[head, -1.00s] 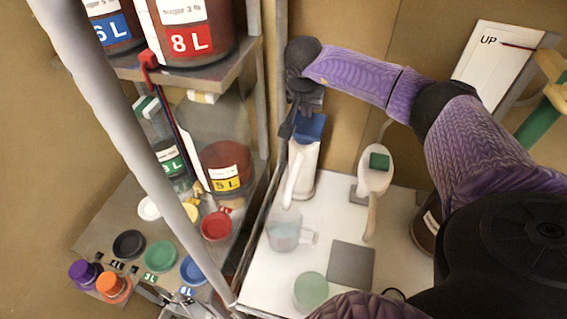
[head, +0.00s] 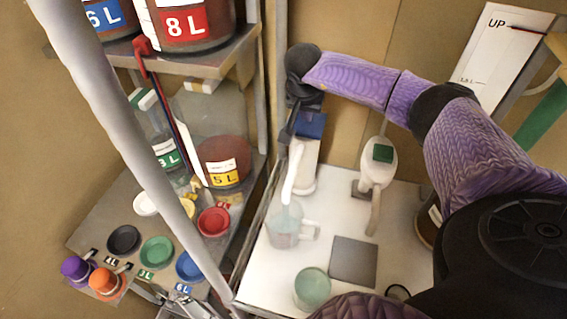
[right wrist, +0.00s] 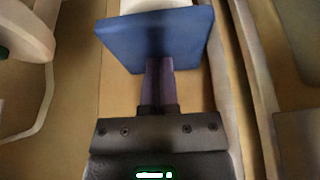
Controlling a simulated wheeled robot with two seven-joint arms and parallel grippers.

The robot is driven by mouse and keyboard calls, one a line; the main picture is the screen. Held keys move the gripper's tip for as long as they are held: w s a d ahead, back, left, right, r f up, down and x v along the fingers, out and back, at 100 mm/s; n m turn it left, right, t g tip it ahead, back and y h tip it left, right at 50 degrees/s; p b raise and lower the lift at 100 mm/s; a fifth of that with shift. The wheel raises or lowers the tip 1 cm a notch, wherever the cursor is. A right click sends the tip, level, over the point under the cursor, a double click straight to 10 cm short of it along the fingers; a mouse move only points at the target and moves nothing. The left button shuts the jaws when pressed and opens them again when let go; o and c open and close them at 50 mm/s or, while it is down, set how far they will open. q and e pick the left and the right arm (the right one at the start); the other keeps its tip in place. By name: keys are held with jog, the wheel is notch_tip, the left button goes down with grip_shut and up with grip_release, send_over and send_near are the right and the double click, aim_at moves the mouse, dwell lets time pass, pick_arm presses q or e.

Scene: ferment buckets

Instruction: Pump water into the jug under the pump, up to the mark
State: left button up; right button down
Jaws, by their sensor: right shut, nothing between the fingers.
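The pump is a white upright body (head: 304,165) with a blue top plate (head: 311,125) and a white spout (head: 292,175) sloping down over the jug. The clear jug (head: 285,232) stands on the white bench under the spout, its handle to the right. It holds some pale bluish water; I cannot make out a mark on it. My right gripper (head: 299,116) is shut and empty at the pump's blue plate. In the right wrist view its shut fingers (right wrist: 158,75) reach the blue plate (right wrist: 155,38); whether they touch is unclear. My left gripper is not in view.
A shelf with labelled buckets (head: 187,25) and coloured lids is left. A grey post (head: 110,110) crosses the view.

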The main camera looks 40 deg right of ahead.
jog(key=shift+f, duration=0.5)
jog(key=shift+r+p, duration=1.95)
jog(key=shift+r, duration=0.65)
notch_tip(320, 180, up, 5)
jog(key=p, duration=0.4)
